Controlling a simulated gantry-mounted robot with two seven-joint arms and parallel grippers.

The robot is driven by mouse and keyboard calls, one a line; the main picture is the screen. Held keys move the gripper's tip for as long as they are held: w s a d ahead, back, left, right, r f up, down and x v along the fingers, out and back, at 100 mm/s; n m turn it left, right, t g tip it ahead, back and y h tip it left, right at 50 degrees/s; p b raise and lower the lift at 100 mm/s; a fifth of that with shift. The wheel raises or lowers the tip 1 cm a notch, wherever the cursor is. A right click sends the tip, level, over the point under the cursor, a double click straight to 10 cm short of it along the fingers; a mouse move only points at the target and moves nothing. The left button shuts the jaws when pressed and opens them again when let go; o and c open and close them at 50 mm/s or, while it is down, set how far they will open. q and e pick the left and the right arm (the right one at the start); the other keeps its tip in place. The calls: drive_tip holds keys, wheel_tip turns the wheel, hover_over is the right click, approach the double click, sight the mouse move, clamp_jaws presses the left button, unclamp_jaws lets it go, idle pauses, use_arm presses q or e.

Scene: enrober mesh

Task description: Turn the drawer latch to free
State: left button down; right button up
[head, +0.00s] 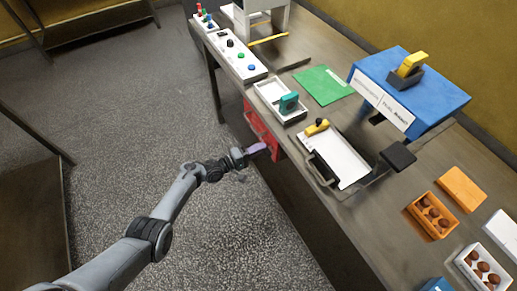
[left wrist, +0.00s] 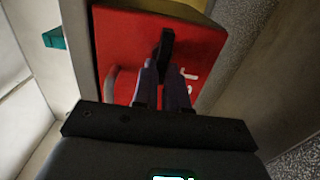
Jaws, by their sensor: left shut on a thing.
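The red drawer front (head: 262,130) sits under the near edge of the workbench in the head view. It fills the upper middle of the left wrist view (left wrist: 135,40). A black latch (left wrist: 166,50) stands out from the red front, with white marks to its right. My left gripper (head: 257,148) is at the drawer front, and its purple-grey fingers (left wrist: 165,88) are closed around the lower part of the latch. The fingers hide part of the latch, and its exact turn is hard to read. A red handle (left wrist: 111,85) shows left of the fingers. My right gripper is not in view.
On the workbench above are a white tray with a teal block (head: 289,103), a white control panel (head: 238,56), a green sheet (head: 324,85), a blue box (head: 412,88) and a white plate (head: 340,160). Open floor lies left of the bench.

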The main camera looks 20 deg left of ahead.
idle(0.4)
use_arm(q)
drive_tip(key=c, duration=1.2)
unclamp_jaws()
drive_tip(key=shift+o, duration=0.2)
drive_tip(key=p+v, duration=0.3)
drive_tip(key=v, duration=0.7)
drive_tip(key=shift+s+a, duration=0.3)
